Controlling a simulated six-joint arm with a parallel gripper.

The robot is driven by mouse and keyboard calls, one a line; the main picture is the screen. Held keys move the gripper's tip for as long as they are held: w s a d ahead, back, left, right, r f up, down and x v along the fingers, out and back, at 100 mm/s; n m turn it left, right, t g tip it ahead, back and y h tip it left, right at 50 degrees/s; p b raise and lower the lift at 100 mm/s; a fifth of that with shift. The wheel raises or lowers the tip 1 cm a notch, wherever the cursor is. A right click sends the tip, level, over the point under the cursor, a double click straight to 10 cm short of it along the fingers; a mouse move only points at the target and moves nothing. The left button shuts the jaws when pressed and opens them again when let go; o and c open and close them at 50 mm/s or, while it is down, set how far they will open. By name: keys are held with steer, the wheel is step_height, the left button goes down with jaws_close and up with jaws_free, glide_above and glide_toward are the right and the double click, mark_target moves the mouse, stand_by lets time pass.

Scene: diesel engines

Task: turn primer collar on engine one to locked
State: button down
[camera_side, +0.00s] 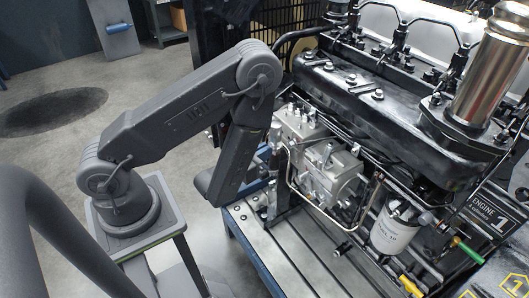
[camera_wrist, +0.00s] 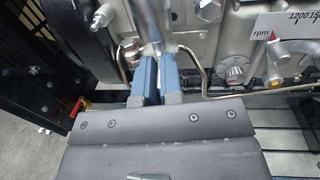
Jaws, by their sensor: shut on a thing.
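Engine one (camera_side: 350,110) is a large black engine with grey metal parts on its near side. In the wrist view, my gripper (camera_wrist: 158,60) has its two blue fingers close together on a pale metal cylindrical part, seemingly the primer (camera_wrist: 160,22), at the engine's side. The fingers hide the gripped part, so I cannot make out the collar's marks or its position. In the side view, my forearm reaches down beside the grey injection pump (camera_side: 325,165), and my fingertips are hard to make out there.
A bent metal pipe (camera_wrist: 205,70) runs close to the right of my fingers. A gauge marked rpm (camera_wrist: 290,25) and a round knob (camera_wrist: 237,70) lie further right. In the side view, a white filter (camera_side: 395,228), green handle (camera_side: 468,250) and engine sign (camera_side: 490,220) stand at right.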

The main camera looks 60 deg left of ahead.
steer(key=shift+a+h, duration=0.1)
steer(key=shift+h, duration=0.2)
steer(key=c, duration=1.3)
jaws_free()
